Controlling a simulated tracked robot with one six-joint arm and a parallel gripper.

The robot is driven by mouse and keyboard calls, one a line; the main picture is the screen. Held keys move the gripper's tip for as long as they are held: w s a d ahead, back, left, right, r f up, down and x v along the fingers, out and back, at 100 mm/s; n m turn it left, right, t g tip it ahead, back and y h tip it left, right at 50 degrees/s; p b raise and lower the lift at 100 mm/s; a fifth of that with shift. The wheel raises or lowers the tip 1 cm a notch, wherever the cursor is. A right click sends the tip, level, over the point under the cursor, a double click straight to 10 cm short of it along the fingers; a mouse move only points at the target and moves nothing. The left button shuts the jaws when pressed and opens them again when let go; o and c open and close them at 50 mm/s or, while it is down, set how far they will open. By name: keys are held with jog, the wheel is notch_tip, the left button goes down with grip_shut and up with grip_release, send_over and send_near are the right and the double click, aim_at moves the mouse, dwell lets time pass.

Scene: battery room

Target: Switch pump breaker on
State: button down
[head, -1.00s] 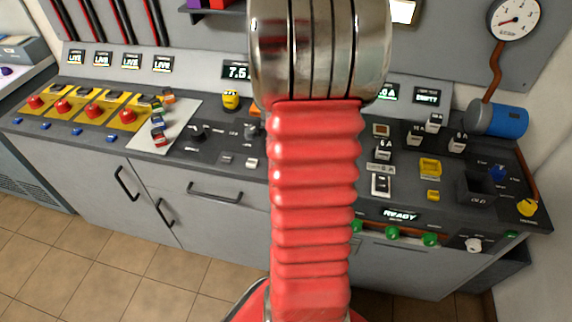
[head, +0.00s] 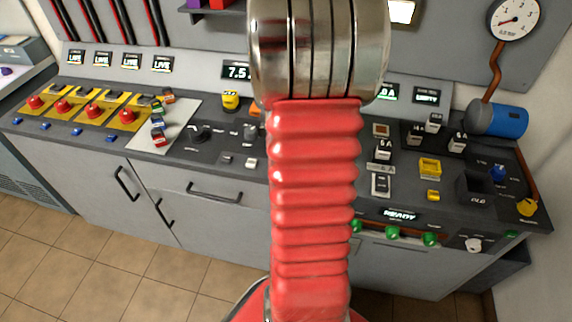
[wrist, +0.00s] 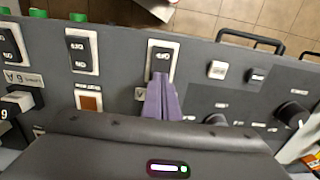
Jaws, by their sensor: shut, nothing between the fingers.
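In the wrist view, a black rocker switch (wrist: 162,61) in a white frame stands on the dark panel. My gripper (wrist: 161,82) has purple fingers closed together with nothing between them. Their tips overlap the near edge of this rocker in the picture; I cannot tell whether they touch it. The label beside it is mostly covered by the fingers, so its name cannot be read. Two similar rockers (wrist: 82,51) stand to the left. In the head view my red arm hides my gripper and this rocker.
A brown square (wrist: 89,101) lies left of my fingers, and two small white and dark buttons (wrist: 217,70) lie right. A black knob (wrist: 292,112) stands further right. In the head view, red mushroom buttons (head: 96,110) are at left and a blue cylinder (head: 500,119) at right.

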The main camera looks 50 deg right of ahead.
jog(key=shift+f, duration=0.55)
dwell(0.4)
jog(key=shift+r, duration=0.1)
notch_tip(320, 180, up, 7)
dwell(1.1)
dwell(0.7)
jog(key=a+n, duration=0.1)
jog(key=s+a+f, duration=0.1)
jog(key=a, duration=0.1)
jog(key=shift+s+n, duration=0.1)
jog(key=shift+n, duration=0.3)
jog(key=a+r+n+t, duration=0.2)
jog(key=a+r+n, duration=0.1)
jog(key=a, duration=0.8)
jog(key=a+r+n+t, duration=0.1)
jog(key=a+r+n, duration=0.3)
jog(key=a, duration=0.7)
jog(key=s+a+r+n+t, duration=0.1)
jog(key=a+r+n, duration=0.3)
jog(key=a, duration=0.7)
jog(key=shift+n+t, duration=0.3)
jog(key=shift+t, duration=0.5)
